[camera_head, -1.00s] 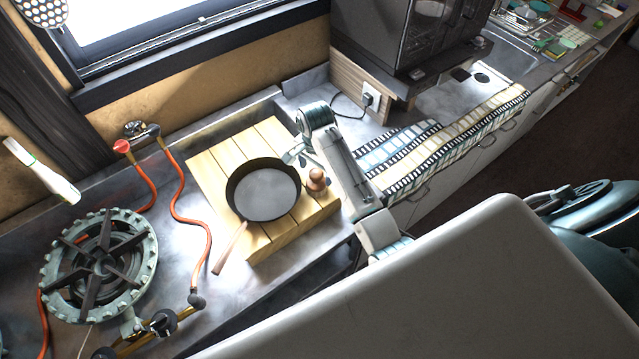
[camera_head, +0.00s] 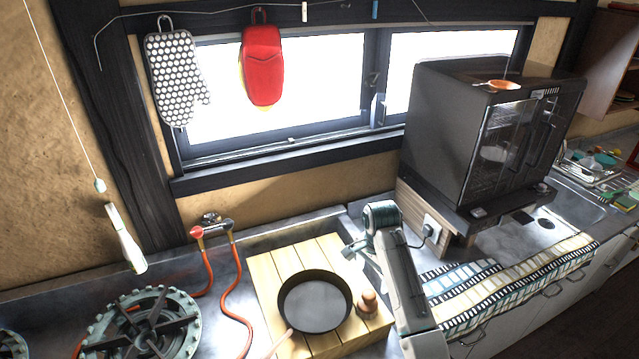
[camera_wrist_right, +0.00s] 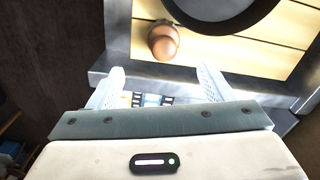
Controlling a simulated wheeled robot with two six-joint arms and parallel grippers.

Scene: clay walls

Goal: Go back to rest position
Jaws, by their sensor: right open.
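My right gripper (camera_head: 352,250) hangs above the back right of the wooden board, past the far right rim of the black pan. In the right wrist view its two pale fingers (camera_wrist_right: 162,84) are spread apart with nothing between them. The black frying pan (camera_head: 315,302) rests on the slatted wooden board (camera_head: 268,282). My left gripper is not in view.
A gas burner (camera_head: 145,325) with orange hoses (camera_head: 232,300) lies left of the board. A dark oven (camera_head: 490,130) stands at the right, behind a striped cloth (camera_head: 510,285). Oven mitts (camera_head: 262,65) hang before the window.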

